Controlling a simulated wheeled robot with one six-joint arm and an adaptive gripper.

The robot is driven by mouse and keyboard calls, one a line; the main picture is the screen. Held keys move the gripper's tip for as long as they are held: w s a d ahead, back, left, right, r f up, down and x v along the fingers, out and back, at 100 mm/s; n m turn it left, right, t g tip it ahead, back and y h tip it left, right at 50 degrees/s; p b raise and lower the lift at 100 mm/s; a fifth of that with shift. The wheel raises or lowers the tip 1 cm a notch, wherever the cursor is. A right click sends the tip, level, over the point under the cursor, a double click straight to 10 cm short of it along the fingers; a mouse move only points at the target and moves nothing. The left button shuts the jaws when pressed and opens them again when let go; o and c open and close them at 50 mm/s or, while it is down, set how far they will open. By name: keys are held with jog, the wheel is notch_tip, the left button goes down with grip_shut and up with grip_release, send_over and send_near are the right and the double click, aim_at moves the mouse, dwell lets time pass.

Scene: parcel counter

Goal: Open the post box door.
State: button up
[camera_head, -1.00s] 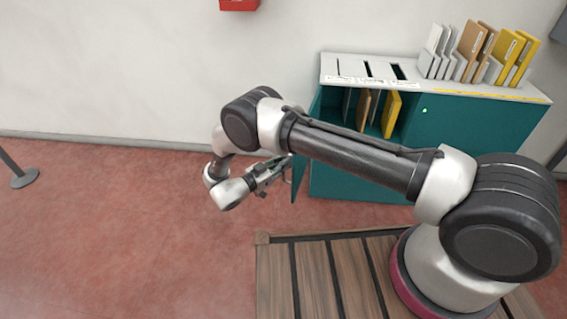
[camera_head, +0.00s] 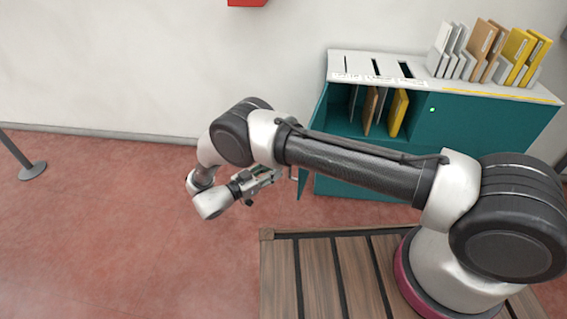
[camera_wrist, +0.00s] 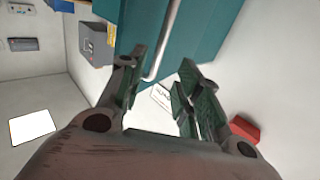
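The post box (camera_head: 470,128) is a teal cabinet with a white slotted top. Its left compartment is uncovered and shows envelopes inside. The post box door (camera_head: 303,182) stands swung out at the cabinet's left side, seen nearly edge-on. A thin pale handle (camera_head: 294,176) shows on its outer side. My gripper (camera_head: 276,174) is just left of the handle. In the wrist view, my gripper (camera_wrist: 160,76) is open with its fingers apart. The silver bar handle (camera_wrist: 167,35) runs along the teal door (camera_wrist: 208,28) in front of the fingers, which do not grip it.
Grey and yellow folders (camera_head: 515,55) stand on the cabinet top. A red box (camera_head: 247,2) is on the wall. A grey post base (camera_head: 33,171) stands far left. A slatted wooden platform (camera_head: 281,280) lies in front. Red floor left of the door is clear.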

jog(key=shift+v, duration=2.2)
